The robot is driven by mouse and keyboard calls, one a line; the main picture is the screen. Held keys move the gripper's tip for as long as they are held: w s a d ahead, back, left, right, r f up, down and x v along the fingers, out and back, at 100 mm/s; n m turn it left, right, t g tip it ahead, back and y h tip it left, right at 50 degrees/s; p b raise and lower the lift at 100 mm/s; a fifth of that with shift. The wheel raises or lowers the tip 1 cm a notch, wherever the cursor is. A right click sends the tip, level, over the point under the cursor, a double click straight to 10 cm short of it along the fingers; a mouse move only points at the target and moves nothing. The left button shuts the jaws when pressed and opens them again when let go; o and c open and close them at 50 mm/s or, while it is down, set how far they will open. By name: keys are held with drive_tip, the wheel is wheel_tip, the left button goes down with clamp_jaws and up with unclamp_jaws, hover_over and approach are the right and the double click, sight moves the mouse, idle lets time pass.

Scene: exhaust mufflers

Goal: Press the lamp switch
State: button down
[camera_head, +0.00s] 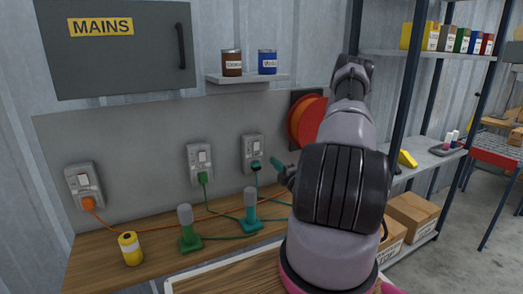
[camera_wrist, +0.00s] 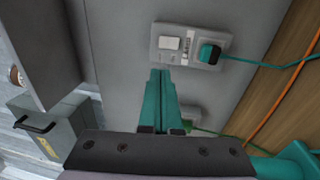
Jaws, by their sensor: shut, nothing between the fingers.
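Three switched sockets sit on the grey backboard. The left socket (camera_head: 84,187) has an orange plug, the middle socket (camera_head: 200,165) a green plug, and the right socket (camera_head: 253,153) a teal plug. The right socket, with its white rocker switch (camera_wrist: 169,43) and teal plug (camera_wrist: 209,53), is clear in the wrist view. A green lamp (camera_head: 188,230) and a teal lamp (camera_head: 250,212) stand on the bench. My gripper (camera_wrist: 160,73) has teal fingers, shut and empty, with tips appearing just below the right socket's rocker; contact cannot be told. They partly hide the middle socket (camera_wrist: 192,113).
An orange cable reel (camera_head: 304,120) is behind my arm. A small shelf (camera_head: 247,79) with two cans and a grey MAINS box (camera_head: 120,58) hang above. Cables cross the bench. Metal shelving (camera_head: 425,52) stands right.

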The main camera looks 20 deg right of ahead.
sight(257, 144)
drive_tip(key=shift+s+d+f, duration=0.15)
drive_tip(key=shift+d+f, duration=0.1)
drive_tip(key=shift+f, duration=0.1)
drive_tip(key=w, duration=0.4)
drive_tip(key=w+r, duration=0.1)
drive_tip(key=w, duration=0.9)
drive_tip(key=shift+a+r, duration=0.25)
drive_tip(key=shift+r, duration=0.15)
